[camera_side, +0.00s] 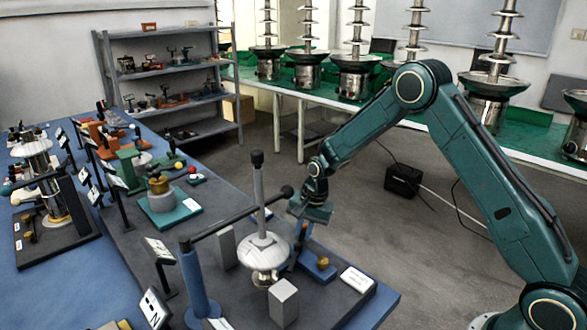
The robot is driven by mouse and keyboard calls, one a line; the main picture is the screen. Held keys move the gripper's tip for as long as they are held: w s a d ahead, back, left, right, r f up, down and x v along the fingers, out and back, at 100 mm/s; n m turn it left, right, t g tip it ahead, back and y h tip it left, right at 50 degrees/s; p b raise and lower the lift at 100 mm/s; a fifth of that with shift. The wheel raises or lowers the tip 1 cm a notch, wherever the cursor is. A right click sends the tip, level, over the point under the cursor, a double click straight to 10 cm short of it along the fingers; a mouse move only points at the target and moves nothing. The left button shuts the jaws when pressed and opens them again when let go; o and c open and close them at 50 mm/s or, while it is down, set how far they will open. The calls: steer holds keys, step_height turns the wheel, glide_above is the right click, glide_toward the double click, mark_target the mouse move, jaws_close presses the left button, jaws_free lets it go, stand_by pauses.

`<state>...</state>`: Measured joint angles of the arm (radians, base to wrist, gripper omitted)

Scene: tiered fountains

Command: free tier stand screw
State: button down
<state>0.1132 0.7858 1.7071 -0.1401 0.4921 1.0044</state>
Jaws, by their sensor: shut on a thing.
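The tier stand (264,250) is a pale, rounded metal disc body on a small foot, with a grey upright rod (259,195) topped by a black knob (257,157). It stands upright on the dark board of the near bench. My gripper (299,254) reaches down from the right and is at the right side of the stand. Its jaws are shut on a small part there, at the place of the stand's screw. The jaws hide most of that part, so its shape and how far it is turned cannot be told.
Grey blocks (283,303) flank the stand. A blue block with a brass knob (318,265) and a white label (357,280) lie right of it.

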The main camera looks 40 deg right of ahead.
steer(key=shift+w+d+r, duration=0.15)
steer(key=shift+w+d, duration=0.05)
steer(key=shift+d, duration=0.2)
steer(key=c, duration=1.4)
jaws_free()
steer(key=shift+o, duration=0.2)
steer(key=shift+s+a, duration=0.1)
steer(key=shift+a, duration=0.1)
step_height(320, 180, up, 14)
steer(key=s+d, duration=0.1)
steer(key=s, duration=0.1)
steer(key=shift+s+d+f, duration=0.2)
steer(key=shift+f, duration=0.05)
